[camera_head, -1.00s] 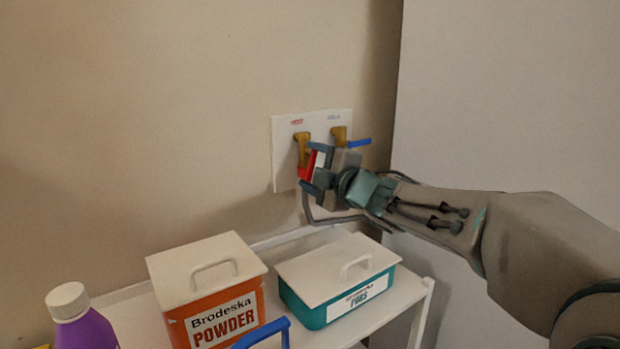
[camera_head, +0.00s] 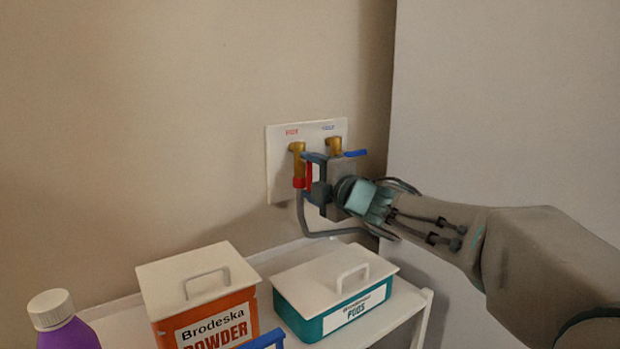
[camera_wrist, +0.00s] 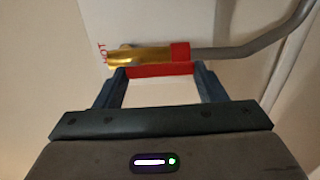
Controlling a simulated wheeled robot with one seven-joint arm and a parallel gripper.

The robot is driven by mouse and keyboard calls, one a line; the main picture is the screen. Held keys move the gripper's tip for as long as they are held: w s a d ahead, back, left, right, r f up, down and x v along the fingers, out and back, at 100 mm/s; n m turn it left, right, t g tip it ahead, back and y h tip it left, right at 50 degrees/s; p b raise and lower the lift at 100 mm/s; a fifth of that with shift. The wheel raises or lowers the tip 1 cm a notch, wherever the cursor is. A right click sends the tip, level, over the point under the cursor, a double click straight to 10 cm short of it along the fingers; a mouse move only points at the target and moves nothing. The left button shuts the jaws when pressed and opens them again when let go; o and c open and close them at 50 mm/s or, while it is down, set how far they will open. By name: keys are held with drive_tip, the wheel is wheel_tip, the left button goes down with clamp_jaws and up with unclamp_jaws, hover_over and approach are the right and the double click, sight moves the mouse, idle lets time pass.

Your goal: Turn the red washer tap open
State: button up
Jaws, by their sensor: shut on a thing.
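The red washer tap (camera_head: 297,160) is the left brass tap on a white wall plate, under a red label. It has a red collar at its lower end, where a grey hose joins. Its red lever (camera_head: 309,176) hangs downward, roughly along the tap body. My gripper (camera_head: 313,174) is at the lever from the right, one finger above and one below. In the wrist view the red lever (camera_wrist: 160,70) spans between my fingertips, and my gripper (camera_wrist: 160,78) is shut on it. The brass body (camera_wrist: 150,56) lies just beyond. My gripper partly hides the lever in the head view.
A second brass tap (camera_head: 334,146) with a blue lever (camera_head: 355,153) sits close on the right. Below, a white shelf (camera_head: 405,310) holds an orange powder box (camera_head: 240,310) and a teal pods box (camera_head: 308,325). A purple bottle (camera_head: 68,335) stands at lower left.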

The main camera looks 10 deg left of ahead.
drive_tip(key=o, duration=1)
drive_tip(key=shift+c, duration=0.2)
drive_tip(key=p+v, duration=0.1)
drive_tip(key=v, duration=1.3)
drive_tip(key=shift+f, duration=0.1)
